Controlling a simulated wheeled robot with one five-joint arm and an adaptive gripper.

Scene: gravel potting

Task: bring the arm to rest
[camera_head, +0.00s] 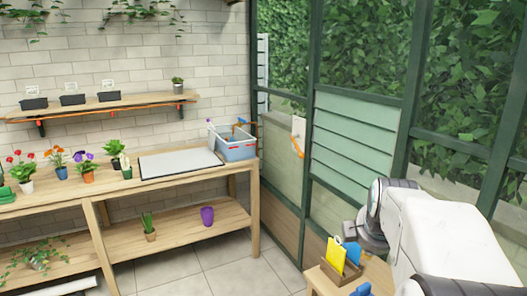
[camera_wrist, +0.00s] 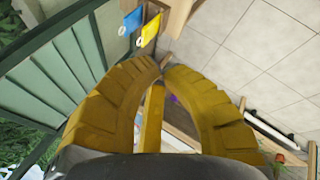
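My white arm (camera_head: 445,240) reaches in from the lower right of the head view, bent at a dark joint beside the small wooden stand. My gripper's fingers do not show clearly there. In the wrist view my gripper (camera_wrist: 165,66) has yellow ribbed fingers that curve in until their tips meet or nearly meet. Nothing is seen held between them. A yellow bar shows in the gap behind the tips.
A potting bench (camera_head: 225,180) carries flowers, a grey mat (camera_head: 180,164) and a blue-grey crate (camera_head: 238,150). The glazed wall is close; tiled floor is open.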

